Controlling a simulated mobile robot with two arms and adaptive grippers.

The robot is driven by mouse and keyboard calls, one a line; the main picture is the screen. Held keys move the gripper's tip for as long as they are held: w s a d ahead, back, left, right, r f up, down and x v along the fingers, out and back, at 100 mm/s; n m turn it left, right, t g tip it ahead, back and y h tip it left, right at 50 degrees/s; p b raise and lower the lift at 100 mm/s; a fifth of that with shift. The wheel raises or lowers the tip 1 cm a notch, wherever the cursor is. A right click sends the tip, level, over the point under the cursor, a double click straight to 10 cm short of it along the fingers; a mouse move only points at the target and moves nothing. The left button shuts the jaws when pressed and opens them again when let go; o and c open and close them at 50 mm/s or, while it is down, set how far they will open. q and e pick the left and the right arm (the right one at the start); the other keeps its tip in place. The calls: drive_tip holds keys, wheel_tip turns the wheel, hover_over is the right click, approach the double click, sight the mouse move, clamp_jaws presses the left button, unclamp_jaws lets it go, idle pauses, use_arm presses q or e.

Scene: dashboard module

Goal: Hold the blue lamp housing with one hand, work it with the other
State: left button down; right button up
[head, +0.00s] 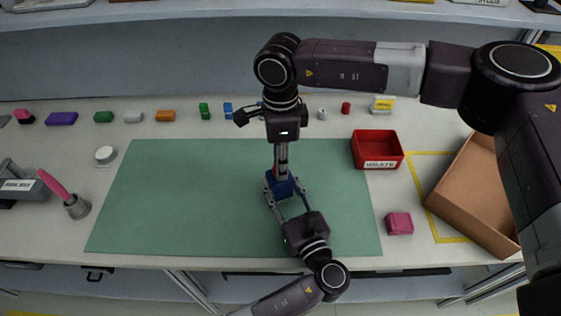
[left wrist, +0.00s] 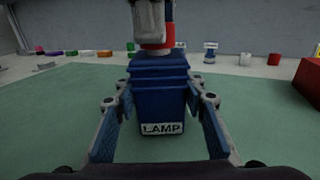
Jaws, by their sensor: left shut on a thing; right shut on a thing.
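The blue lamp housing (head: 284,188) stands upright on the green mat (head: 170,200), near its middle right. In the left wrist view the housing (left wrist: 158,92) shows its LAMP label facing me. My left gripper (head: 285,193) comes from the front and is shut on the housing, one finger on each side. My right gripper (head: 281,152) points down from above, directly over the housing. It is shut on a small red piece (left wrist: 156,43) at the housing's top. The piece is mostly hidden by the fingers; whether it touches the housing I cannot tell.
A red WASTE bin (head: 378,150) stands on the mat's right edge. A pink block (head: 399,223) and an open cardboard box (head: 476,195) lie further right. Several coloured blocks line the back. The mat's left half is clear.

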drive_tip(key=shift+r, duration=0.1)
drive_tip(key=shift+r, duration=2.95)
use_arm(q)
drive_tip(key=c, duration=1.2)
unclamp_jaws()
drive_tip(key=shift+o, duration=0.2)
